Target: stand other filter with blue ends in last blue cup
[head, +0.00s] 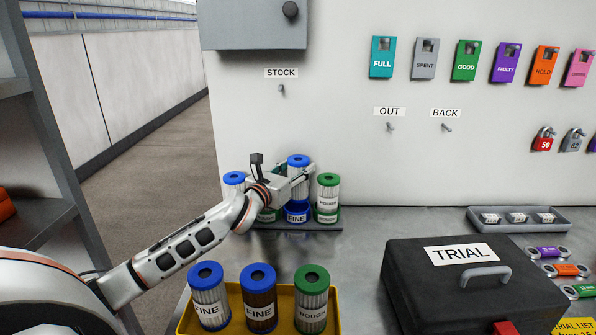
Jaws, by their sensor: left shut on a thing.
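My left gripper (301,180) is shut on a white pleated filter with blue ends (298,161) at the back rack. The filter is upright, over a blue cup labelled FINE (297,216). Its top is higher than the tops of the filters beside it. The gripper hides its middle, and I cannot tell whether its lower end is inside the cup. Another filter with blue ends (234,180) stands at the rack's left, partly behind my arm. My right gripper is not in view.
A green-ended filter (328,188) stands in the rack's right cup. A yellow tray (236,329) in front holds two FINE filters, one white (210,297) and one brown (260,300), and a ROUGH filter (312,300). A black TRIAL case (465,290) stands at right.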

